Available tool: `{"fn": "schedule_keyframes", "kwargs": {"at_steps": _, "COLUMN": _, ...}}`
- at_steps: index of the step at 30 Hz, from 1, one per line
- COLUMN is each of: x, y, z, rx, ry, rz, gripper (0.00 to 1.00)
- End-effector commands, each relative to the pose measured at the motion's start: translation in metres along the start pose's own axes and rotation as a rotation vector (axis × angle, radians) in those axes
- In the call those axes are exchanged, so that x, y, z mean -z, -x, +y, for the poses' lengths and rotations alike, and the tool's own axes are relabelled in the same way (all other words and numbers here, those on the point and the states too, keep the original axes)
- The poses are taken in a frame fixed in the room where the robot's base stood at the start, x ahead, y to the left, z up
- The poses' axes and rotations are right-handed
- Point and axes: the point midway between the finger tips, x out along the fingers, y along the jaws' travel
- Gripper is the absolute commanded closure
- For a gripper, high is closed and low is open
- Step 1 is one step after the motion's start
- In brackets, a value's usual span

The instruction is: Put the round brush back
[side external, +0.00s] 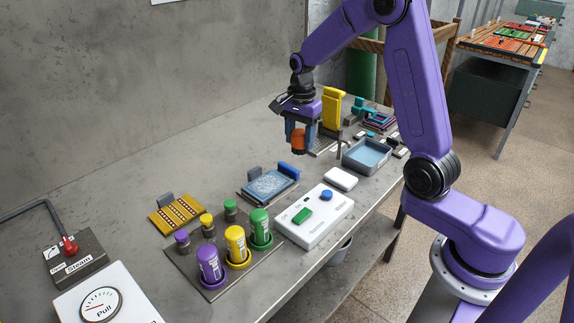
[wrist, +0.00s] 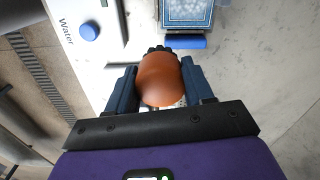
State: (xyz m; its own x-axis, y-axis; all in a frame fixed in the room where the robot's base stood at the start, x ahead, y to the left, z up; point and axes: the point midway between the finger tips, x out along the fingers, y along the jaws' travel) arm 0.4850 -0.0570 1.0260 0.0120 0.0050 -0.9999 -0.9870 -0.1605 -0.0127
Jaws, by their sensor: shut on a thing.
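The round brush (side external: 299,140) has an orange-brown rounded handle. It also shows in the wrist view (wrist: 160,80), where a bit of its dark underside shows past the handle's far edge. My gripper (side external: 300,134) is shut on the handle, with a blue finger on each side. In the wrist view my gripper (wrist: 160,88) has the brush centred between its fingers. The brush appears to hang above the grey table (side external: 225,130), behind the white box; its exact height is unclear. I cannot tell where its storage place is.
A white control box (side external: 318,215) with green and blue buttons stands in front. A patterned blue rug piece (side external: 268,186) lies left of it. Colored bottles (side external: 238,245) stand at the front left. A blue-grey tray (side external: 367,157) and yellow upright part (side external: 332,108) are close on the right.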

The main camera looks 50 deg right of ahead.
Motion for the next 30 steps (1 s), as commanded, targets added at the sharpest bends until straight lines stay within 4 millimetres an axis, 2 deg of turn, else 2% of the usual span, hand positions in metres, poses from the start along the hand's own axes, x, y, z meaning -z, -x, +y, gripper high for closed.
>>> {"fn": "schedule_keyframes", "kwargs": {"at_steps": 1, "x": 0.012, "y": 0.006, "z": 0.013, "rx": 0.001, "ry": -0.006, "rz": 0.000, "gripper": 0.75}}
{"fn": "schedule_keyframes", "kwargs": {"at_steps": 3, "x": 0.021, "y": 0.010, "z": 0.027, "rx": -0.001, "ry": -0.004, "rz": 0.000, "gripper": 0.75}}
{"fn": "schedule_keyframes", "kwargs": {"at_steps": 6, "x": 0.030, "y": 0.014, "z": 0.041, "rx": -0.004, "ry": -0.002, "rz": -0.002, "gripper": 0.75}}
{"fn": "schedule_keyframes", "kwargs": {"at_steps": 10, "x": 0.037, "y": 0.012, "z": 0.043, "rx": -0.006, "ry": 0.001, "rz": -0.003, "gripper": 0.75}}
{"fn": "schedule_keyframes", "kwargs": {"at_steps": 25, "x": 0.068, "y": -0.027, "z": -0.036, "rx": -0.006, "ry": 0.002, "rz": -0.003, "gripper": 0.75}}
{"fn": "schedule_keyframes", "kwargs": {"at_steps": 30, "x": 0.076, "y": -0.053, "z": -0.055, "rx": -0.008, "ry": 0.001, "rz": -0.003, "gripper": 0.75}}
